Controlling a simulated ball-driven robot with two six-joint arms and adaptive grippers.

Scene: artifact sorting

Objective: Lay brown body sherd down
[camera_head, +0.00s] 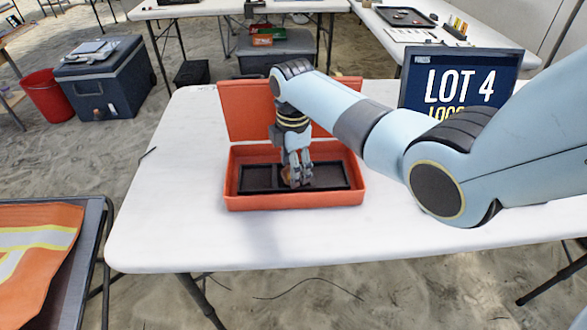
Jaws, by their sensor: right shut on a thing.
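The brown body sherd (287,174) shows as a small brown patch at the fingers of my right gripper (297,178). The gripper points down and is shut on the sherd, inside the open orange case (295,202) on the white table. The case has a black insert with compartments (257,178). The sherd is low over the middle of the insert; I cannot tell whether it touches the bottom. The fingers hide most of it. My left gripper is not in view.
The case lid (247,112) stands open behind the gripper. A LOT 4 sign (455,85) stands at the back right of the white table (180,220). The table is clear left of the case. An orange vest (35,250) lies at the lower left.

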